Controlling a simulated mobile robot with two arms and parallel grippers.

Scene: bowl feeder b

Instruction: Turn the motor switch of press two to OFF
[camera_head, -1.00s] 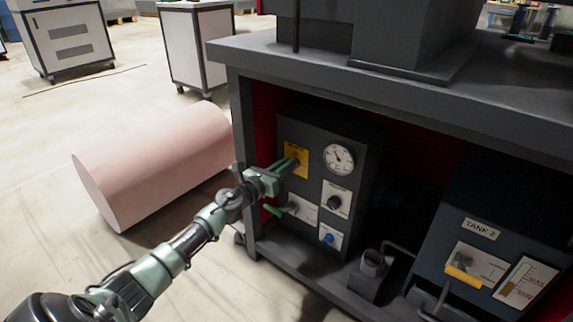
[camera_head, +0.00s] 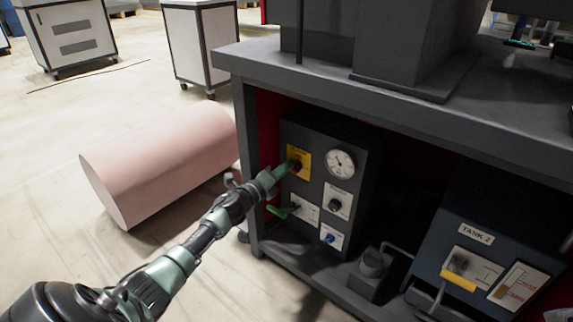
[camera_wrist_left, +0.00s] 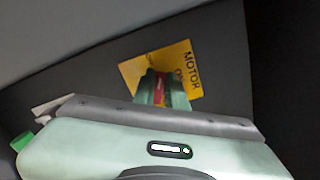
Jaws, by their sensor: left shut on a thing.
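The motor switch is a red knob (camera_wrist_left: 158,84) on a yellow plate (camera_head: 304,160). It sits at the upper left of a dark control box (camera_head: 322,140) under the press table. In the left wrist view the plate (camera_wrist_left: 186,62) reads "MOTOR". My left gripper (camera_head: 286,168) reaches the knob from the left and is shut on it. In the left wrist view its fingers (camera_wrist_left: 162,92) lie on both sides of the red knob, which is partly hidden. The knob's exact setting cannot be read. My right gripper is not in view.
The box also carries a gauge (camera_head: 341,163), a black knob (camera_head: 336,204), a blue knob (camera_head: 329,238) and a green lever (camera_head: 277,211) close below my left gripper. A tank (camera_head: 480,262) marked "TANK 2" stands to the right. A pink cylinder (camera_head: 160,165) lies on the floor.

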